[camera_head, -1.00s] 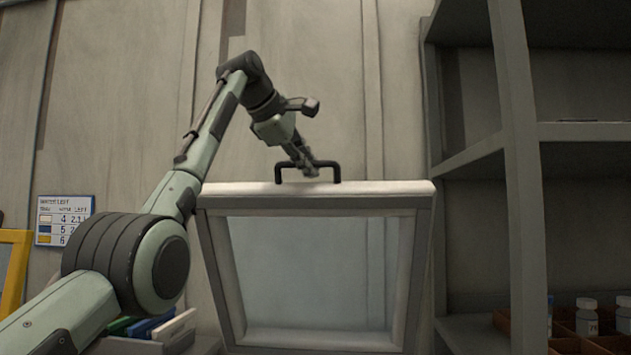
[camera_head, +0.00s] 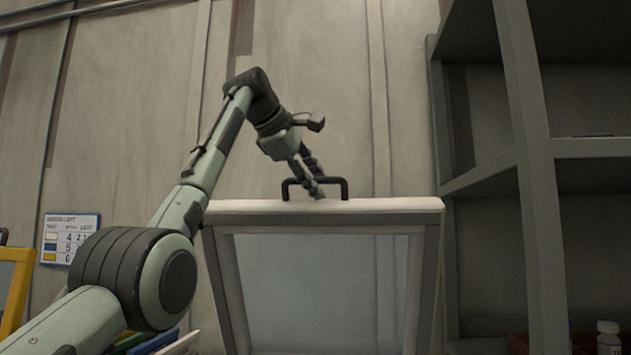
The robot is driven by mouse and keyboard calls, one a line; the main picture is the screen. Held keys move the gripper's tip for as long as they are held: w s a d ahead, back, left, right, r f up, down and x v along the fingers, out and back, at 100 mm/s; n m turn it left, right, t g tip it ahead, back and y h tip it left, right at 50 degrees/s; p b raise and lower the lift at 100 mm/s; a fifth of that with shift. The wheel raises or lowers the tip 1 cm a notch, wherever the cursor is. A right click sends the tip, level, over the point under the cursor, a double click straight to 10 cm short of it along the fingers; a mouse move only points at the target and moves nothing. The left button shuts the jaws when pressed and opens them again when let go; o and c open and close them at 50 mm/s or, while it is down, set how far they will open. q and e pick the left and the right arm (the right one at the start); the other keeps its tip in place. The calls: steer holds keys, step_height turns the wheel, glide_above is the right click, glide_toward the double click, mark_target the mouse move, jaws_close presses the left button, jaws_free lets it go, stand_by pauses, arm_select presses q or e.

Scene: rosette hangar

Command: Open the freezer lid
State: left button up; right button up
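The freezer lid (camera_head: 390,208) is raised and stands steeply up, a pale frame around a glassy panel. Its lower part runs out of the picture. A black bar handle (camera_head: 338,180) sits on its top edge. My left gripper (camera_head: 318,186) comes down from the upper left to the handle. Its two fingers look spread, with a gap between them, and their tips overlap the handle in the picture. I cannot tell whether they touch it. The freezer body is out of view. My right gripper is not in view.
A grey shelf unit (camera_head: 535,170) stands close on the right, with a white bottle (camera_head: 608,338) low down. The wall area above the lid is clear.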

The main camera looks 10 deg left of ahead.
arm_select(q)
steer(key=v, duration=1.2)
stand_by(0.4)
